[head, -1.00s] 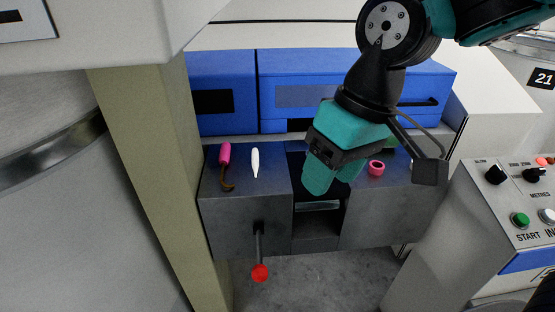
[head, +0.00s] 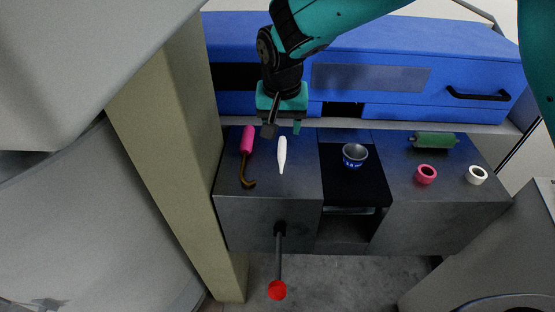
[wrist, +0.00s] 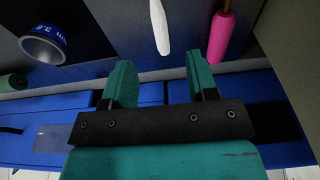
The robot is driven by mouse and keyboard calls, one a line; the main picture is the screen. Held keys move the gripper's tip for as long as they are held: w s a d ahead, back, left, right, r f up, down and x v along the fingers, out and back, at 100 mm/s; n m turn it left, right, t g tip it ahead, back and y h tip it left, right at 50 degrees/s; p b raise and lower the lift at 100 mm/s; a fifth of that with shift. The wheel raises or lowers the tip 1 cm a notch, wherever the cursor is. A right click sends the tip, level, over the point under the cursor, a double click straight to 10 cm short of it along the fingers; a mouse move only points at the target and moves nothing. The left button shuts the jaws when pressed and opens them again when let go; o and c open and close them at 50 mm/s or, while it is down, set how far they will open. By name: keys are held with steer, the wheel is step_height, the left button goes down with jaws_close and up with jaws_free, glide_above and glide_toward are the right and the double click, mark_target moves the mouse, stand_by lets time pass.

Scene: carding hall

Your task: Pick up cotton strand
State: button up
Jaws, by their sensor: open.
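The cotton strand (head: 282,155) is a slim white piece, tapered at its near end, lying on the left part of the dark grey worktop. It also shows in the wrist view (wrist: 160,27), ahead of and between the two teal fingers. My gripper (head: 284,124) is open and empty, above the back of the worktop near the strand's far end. In the wrist view the fingers (wrist: 161,85) stand wide apart, with the strand beyond their tips and not between them.
A hook with a pink handle (head: 247,141) lies just left of the strand. A metal cup (head: 355,155) with a blue band stands on the black middle strip. A green roller (head: 433,140), a pink ring (head: 426,174) and a white ring (head: 476,175) are at right. A blue housing (head: 370,70) stands behind.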

mark_target(282, 151)
steer(key=f, duration=0.3)
steer(key=w+f+p, duration=0.1)
steer(key=f, duration=0.5)
steer(key=shift+w+d+f+p, duration=0.1)
steer(key=shift+w+p, duration=0.1)
steer(key=shift+p, duration=0.15)
steer(key=c, duration=1)
